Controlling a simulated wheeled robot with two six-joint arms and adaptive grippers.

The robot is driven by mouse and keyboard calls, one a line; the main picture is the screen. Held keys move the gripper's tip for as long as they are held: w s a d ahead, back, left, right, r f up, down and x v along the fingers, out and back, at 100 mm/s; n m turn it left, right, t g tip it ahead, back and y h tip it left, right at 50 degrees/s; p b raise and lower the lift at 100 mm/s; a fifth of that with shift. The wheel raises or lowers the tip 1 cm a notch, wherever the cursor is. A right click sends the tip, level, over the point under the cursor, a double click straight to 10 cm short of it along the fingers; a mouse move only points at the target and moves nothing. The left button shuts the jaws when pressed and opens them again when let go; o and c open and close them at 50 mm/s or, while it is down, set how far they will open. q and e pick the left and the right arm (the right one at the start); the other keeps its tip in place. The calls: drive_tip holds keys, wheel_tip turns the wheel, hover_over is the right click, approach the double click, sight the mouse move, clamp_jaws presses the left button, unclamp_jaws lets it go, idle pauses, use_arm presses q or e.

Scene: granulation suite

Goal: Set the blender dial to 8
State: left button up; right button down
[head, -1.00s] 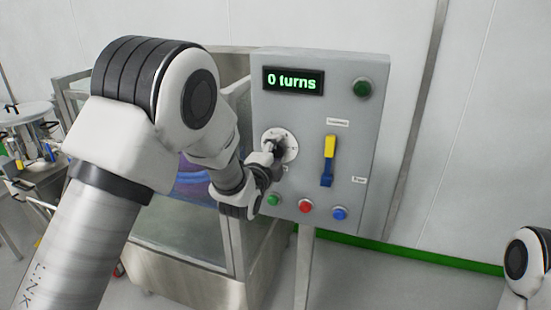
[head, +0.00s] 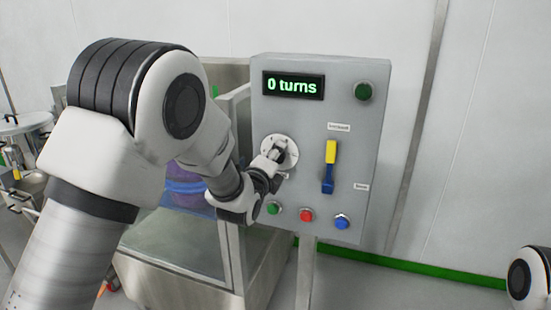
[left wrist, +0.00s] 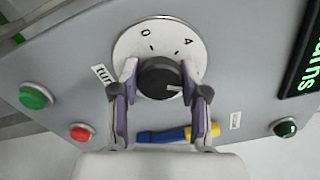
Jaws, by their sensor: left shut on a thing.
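The blender dial is a black knob (left wrist: 156,77) on a round white plate, which shows on the grey control panel in the head view (head: 269,144). The left wrist view shows the digits 0 and 4 on the plate; other marks are hidden or unreadable. A pale pointer line on the knob points toward the right finger there. My left gripper (left wrist: 160,95) is shut on the knob, one finger on each side. It also shows in the head view (head: 277,160), covering much of the knob. My right gripper is out of view.
The panel's display (head: 293,84) reads "0 turns". A yellow-and-blue lever (head: 329,165) is right of the dial. Green (head: 273,208), red (head: 307,215) and blue (head: 341,221) buttons sit below, and a dark green one (head: 363,91) at top right. A glass-sided metal enclosure (head: 183,285) stands left.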

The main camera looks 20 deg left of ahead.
use_arm(q)
drive_tip(key=shift+f, duration=0.1)
drive_tip(key=o, duration=1.1)
drive_tip(key=shift+o, duration=0.2)
drive_tip(key=shift+s, duration=0.15)
drive_tip(key=s, duration=1.1)
drive_tip(key=shift+s+a, duration=0.2)
drive_tip(key=shift+s, duration=0.2)
drive_tip(key=shift+f, duration=0.1)
